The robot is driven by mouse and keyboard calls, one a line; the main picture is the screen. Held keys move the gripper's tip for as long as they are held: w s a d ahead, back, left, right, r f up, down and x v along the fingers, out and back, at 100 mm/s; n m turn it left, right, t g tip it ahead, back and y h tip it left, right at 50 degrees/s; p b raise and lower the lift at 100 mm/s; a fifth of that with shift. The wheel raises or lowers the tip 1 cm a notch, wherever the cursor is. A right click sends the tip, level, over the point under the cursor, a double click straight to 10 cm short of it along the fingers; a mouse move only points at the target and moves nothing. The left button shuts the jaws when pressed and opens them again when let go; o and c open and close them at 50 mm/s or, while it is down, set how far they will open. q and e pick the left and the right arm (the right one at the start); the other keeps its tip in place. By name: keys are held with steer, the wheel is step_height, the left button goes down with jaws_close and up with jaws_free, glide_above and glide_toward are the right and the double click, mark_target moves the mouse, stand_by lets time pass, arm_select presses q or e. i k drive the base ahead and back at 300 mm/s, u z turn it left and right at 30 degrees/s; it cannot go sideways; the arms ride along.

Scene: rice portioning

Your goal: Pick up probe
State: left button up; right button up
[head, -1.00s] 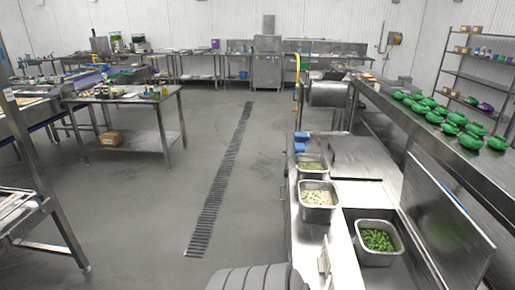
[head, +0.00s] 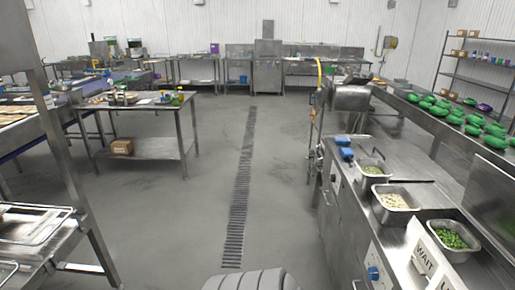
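I cannot make out a probe for certain. Two small blue objects, one at the back (head: 342,140) and one nearer (head: 346,154), lie at the far left end of the steel counter (head: 390,148) on the right; they are too small to identify. Neither of my grippers shows in the head view.
Green bundles (head: 440,110) line the raised shelf. A steel table (head: 150,148) stands at left. The floor around the drain (head: 240,190) is clear.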

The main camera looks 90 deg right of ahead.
mark_target(345, 152)
steer(key=z, duration=2.7)
steer(key=i, duration=3.35)
steer(key=z, duration=2.4)
